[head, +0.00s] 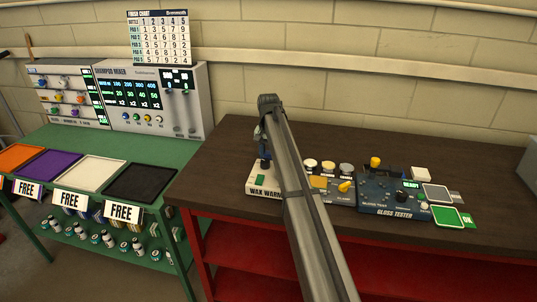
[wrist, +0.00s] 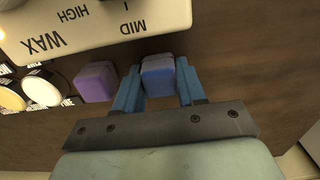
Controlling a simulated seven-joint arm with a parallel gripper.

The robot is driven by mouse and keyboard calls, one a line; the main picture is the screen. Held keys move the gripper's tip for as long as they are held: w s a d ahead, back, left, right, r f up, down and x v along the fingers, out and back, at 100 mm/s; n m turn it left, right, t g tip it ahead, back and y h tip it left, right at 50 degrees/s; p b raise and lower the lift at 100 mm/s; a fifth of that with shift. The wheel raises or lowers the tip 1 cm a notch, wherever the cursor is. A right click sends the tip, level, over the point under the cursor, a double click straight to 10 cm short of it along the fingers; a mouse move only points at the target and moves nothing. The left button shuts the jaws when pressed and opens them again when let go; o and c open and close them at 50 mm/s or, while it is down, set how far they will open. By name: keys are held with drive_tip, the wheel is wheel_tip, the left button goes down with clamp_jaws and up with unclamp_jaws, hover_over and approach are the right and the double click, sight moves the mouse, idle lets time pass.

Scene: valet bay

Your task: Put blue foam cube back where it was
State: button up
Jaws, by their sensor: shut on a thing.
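The blue foam cube (wrist: 158,82) is between the two blue fingers of my gripper (wrist: 157,68) in the wrist view. The gripper is shut on it. A lighter blue block-like top shows just beyond the cube's front face. A purple foam cube (wrist: 95,82) sits to the left of the fingers, apart from them. In the head view my gripper is beside the white wax warmer (head: 257,186), largely covered by my arm, and the blue cube cannot be made out. Whether the cube touches the table I cannot tell.
The wax warmer also shows in the wrist view (wrist: 100,22), close above the fingertips. Round pads (head: 328,166) and the gloss tester (head: 385,195) stand right of my arm on the dark brown bench (head: 225,160). The green bench (head: 75,145) with coloured trays is at left.

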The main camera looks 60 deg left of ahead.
sight(269, 153)
drive_tip(key=shift+f, duration=0.15)
drive_tip(key=o, duration=0.9)
drive_tip(key=shift+o, duration=0.2)
wheel_tip(269, 153, up, 12)
drive_tip(key=shift+r, duration=0.2)
